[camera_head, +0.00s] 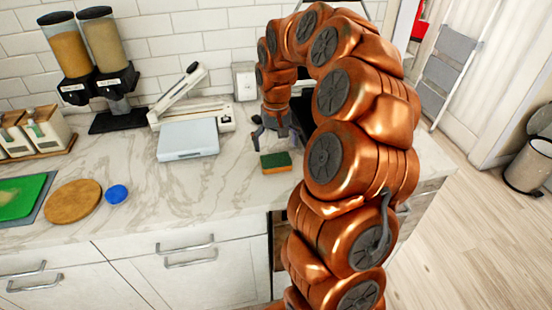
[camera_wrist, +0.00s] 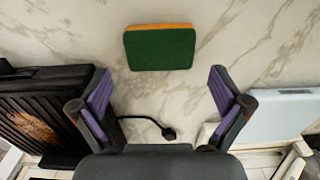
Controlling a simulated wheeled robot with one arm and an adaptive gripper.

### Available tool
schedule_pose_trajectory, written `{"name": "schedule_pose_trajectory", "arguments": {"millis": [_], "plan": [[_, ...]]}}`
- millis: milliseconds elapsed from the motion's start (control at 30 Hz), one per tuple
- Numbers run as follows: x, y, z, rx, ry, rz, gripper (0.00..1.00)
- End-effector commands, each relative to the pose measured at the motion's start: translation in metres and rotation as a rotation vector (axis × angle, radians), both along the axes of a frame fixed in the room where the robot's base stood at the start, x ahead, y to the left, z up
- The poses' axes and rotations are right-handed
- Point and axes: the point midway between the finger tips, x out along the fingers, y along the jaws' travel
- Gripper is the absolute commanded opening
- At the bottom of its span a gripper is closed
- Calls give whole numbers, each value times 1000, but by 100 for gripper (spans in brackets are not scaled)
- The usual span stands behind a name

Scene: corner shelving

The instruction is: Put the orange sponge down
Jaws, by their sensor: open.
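The orange sponge (camera_head: 276,161) has a dark green top layer and lies flat on the marble counter in the head view. In the wrist view the sponge (camera_wrist: 160,48) shows its green face with a thin orange edge, ahead of the fingers and apart from them. My gripper (camera_head: 271,135) is above the counter just behind the sponge. In the wrist view my gripper (camera_wrist: 162,105) has its purple-padded fingers spread wide with nothing between them.
A pale blue-grey box (camera_head: 188,140) and a white lever device (camera_head: 205,112) stand left of the sponge. A black ridged appliance (camera_wrist: 45,110) and a black cable plug (camera_wrist: 168,133) lie near my fingers. A wooden round board (camera_head: 73,201) and blue lid (camera_head: 116,194) lie left. The front counter is clear.

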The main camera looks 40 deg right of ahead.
Motion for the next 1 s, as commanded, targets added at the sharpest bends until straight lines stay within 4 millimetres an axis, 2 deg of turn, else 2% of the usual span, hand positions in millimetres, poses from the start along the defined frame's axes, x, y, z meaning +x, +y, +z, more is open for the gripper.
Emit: {"name": "schedule_pose_trajectory", "arguments": {"millis": [200,400,733,867,1000], "plan": [[1,0,34,-3,-6,0,100],[1,-1,54,-2,-6,-1,100],[-1,2,62,0,0,5,100],[-8,21,66,5,0,47,100],[-32,65,73,15,4,141,100]]}}
